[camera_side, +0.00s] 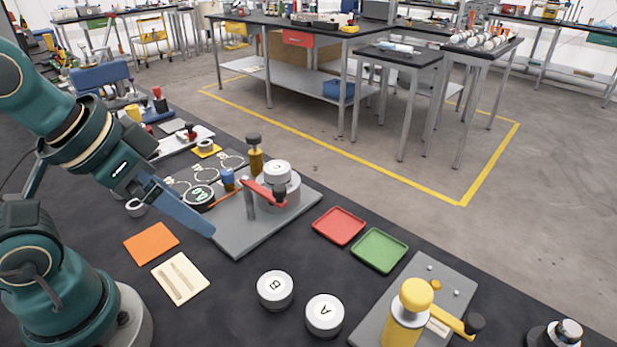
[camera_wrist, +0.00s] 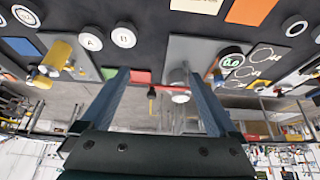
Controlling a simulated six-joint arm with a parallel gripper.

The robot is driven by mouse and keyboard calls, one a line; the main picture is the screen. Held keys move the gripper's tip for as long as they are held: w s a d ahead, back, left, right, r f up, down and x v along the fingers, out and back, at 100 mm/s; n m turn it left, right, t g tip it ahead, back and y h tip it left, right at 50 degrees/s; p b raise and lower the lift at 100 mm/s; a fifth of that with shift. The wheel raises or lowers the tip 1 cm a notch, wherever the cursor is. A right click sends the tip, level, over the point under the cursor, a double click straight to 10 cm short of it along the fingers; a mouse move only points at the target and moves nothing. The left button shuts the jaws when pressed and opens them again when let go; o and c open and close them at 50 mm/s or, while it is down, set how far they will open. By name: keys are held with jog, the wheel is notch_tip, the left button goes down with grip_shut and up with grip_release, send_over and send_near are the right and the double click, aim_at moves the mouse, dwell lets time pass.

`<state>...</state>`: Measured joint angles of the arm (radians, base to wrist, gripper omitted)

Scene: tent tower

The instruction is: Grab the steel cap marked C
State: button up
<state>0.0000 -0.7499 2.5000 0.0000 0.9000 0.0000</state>
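The steel cap C (camera_side: 277,170) sits on a steel cylindrical stack (camera_side: 285,195) on the grey fixture plate (camera_side: 240,238); its mark is small. A red clamp arm (camera_side: 262,190) crosses in front of the stack. My gripper (camera_side: 205,230) is left of the stack, over the plate's left side. In the wrist view my gripper (camera_wrist: 157,73) has two blue fingers spread wide with nothing between them. A pale round part (camera_wrist: 181,97) there may be the cap, but its mark is unreadable. Steel caps B (camera_side: 275,287) and A (camera_side: 324,313) lie on the table in front.
A brown-and-black post (camera_side: 254,157) and a blue knob (camera_side: 228,180) stand near the stack. Red (camera_side: 339,225) and green (camera_side: 379,250) trays lie to its right. A yellow-handled fixture (camera_side: 412,305) is front right. Orange (camera_side: 151,243) and cream (camera_side: 180,279) pads lie front left.

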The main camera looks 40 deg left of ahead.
notch_tip(320, 180, up, 10)
jog(key=m+t+y, duration=0.1)
jog(key=m+t, duration=0.2)
jog(key=t, duration=0.6)
send_over(274, 167)
jog(key=s+d, duration=0.2)
jog(key=s, duration=0.4)
jog(key=f+m+g+h, duration=0.1)
jog(key=f+h, duration=0.1)
jog(key=f, duration=0.1)
jog(key=s+a+f+m+g+h, duration=0.1)
jog(key=f+h, duration=0.1)
jog(key=f, duration=0.2)
jog(key=a+f+m+g+h, duration=0.1)
jog(key=f+h, duration=0.1)
jog(key=f, duration=0.2)
jog(key=shift+s+a+h, duration=0.1)
jog(key=shift+s+h, duration=0.2)
jog(key=shift+s, duration=0.1)
jog(key=s+a+f+n, duration=0.1)
jog(key=a+f, duration=0.2)
jog(key=shift+n+y, duration=0.3)
jog(key=shift+y, duration=0.1)
jog(key=x, duration=1.1)
jog(key=shift+w+a+f, duration=0.1)
jog(key=shift+w+f, duration=0.05)
jog(key=shift+f, duration=0.2)
grip_shut()
